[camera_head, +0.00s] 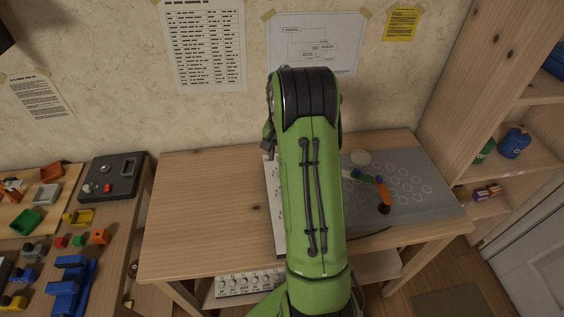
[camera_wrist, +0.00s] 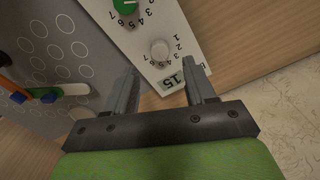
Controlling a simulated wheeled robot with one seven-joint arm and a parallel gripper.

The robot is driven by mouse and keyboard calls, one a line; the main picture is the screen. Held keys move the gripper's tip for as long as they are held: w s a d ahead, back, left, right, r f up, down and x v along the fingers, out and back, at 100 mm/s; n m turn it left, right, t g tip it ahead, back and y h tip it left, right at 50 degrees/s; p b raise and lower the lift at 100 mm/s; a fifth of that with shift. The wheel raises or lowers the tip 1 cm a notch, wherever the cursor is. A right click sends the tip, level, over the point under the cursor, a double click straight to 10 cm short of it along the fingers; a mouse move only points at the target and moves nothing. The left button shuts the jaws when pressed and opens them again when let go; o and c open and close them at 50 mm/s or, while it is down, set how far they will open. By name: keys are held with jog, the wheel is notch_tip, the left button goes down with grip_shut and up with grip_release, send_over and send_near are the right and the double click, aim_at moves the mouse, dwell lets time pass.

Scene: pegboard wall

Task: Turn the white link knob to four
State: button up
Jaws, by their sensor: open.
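The white knob (camera_wrist: 160,48) sits on a pale panel (camera_wrist: 190,40) in the wrist view, with printed numbers around it. Its pointer direction is too small to tell. A green knob (camera_wrist: 124,6) is further up the same panel, cut by the top edge. A small display (camera_wrist: 172,83) with dark digits lies below the white knob. My gripper (camera_wrist: 158,66) is open and empty, its fingers pointing towards the white knob, one to each side in the picture. In the head view only a strip of the panel (camera_head: 278,215) shows; my arm hides the rest and the knobs.
A grey board with printed circles (camera_head: 410,180) lies right of my arm, with a jointed coloured piece (camera_head: 384,193) on it. The wooden table (camera_head: 200,210) is clear at left. A left table holds a dark box (camera_head: 112,178) and coloured parts. A shelf (camera_head: 490,210) stands at right.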

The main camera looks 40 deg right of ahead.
notch_tip(320, 180, up, 10)
jog(key=p, duration=0.2)
jog(key=shift+r, duration=0.1)
